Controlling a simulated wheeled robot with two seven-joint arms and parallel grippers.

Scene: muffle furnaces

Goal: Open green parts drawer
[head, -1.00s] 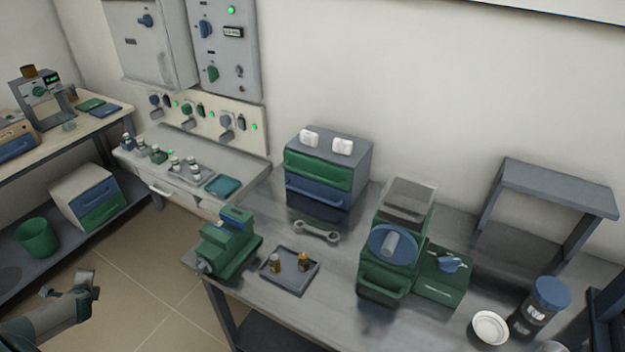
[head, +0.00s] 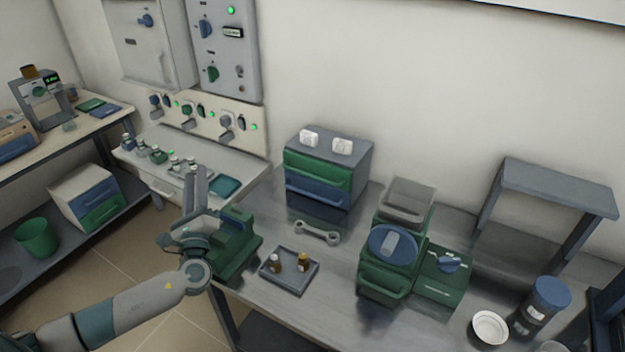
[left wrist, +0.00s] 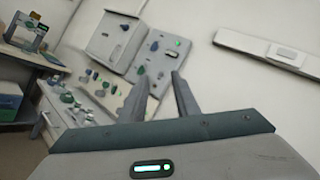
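A grey parts cabinet (head: 355,155) stands on the bench against the wall. Its upper drawer is green (head: 317,169) and looks closed; a blue drawer (head: 316,192) is below it. Another small cabinet (head: 75,190) on the low shelf at left has a blue drawer above a green one (head: 103,212), both apparently closed. My left gripper (head: 196,184) points up over the bench's left end, left of the grey cabinet and apart from it. In the left wrist view its two fingers (left wrist: 164,85) are apart with nothing between them. My right gripper is not in view.
A green vise (head: 238,245) is close beside my left wrist. A wall panel (head: 226,50) is behind.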

